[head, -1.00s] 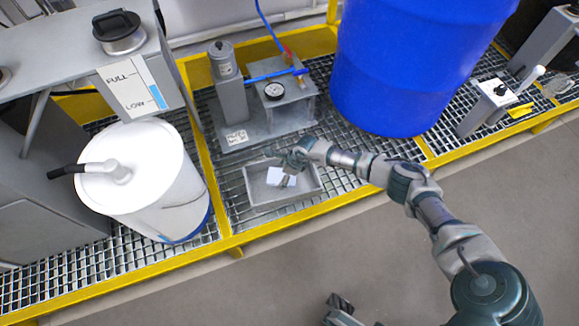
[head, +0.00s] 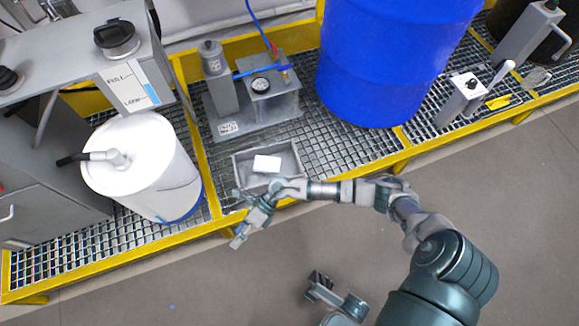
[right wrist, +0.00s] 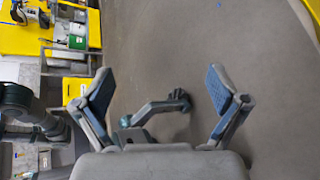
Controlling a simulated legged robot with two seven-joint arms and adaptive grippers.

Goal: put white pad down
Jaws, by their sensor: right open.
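The white pad (head: 267,163) lies inside the shallow grey tray (head: 296,160) on the grated platform. My right gripper (head: 240,226) is in front of the tray, to the left of and below the pad in the head view, apart from it.
A white drum (head: 150,170) stands left of the tray and a large blue drum (head: 385,65) to the right. A grey pump unit with a gauge (head: 260,86) stands behind the tray. A yellow platform edge (head: 400,166) runs in front. The floor (head: 520,210) is clear.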

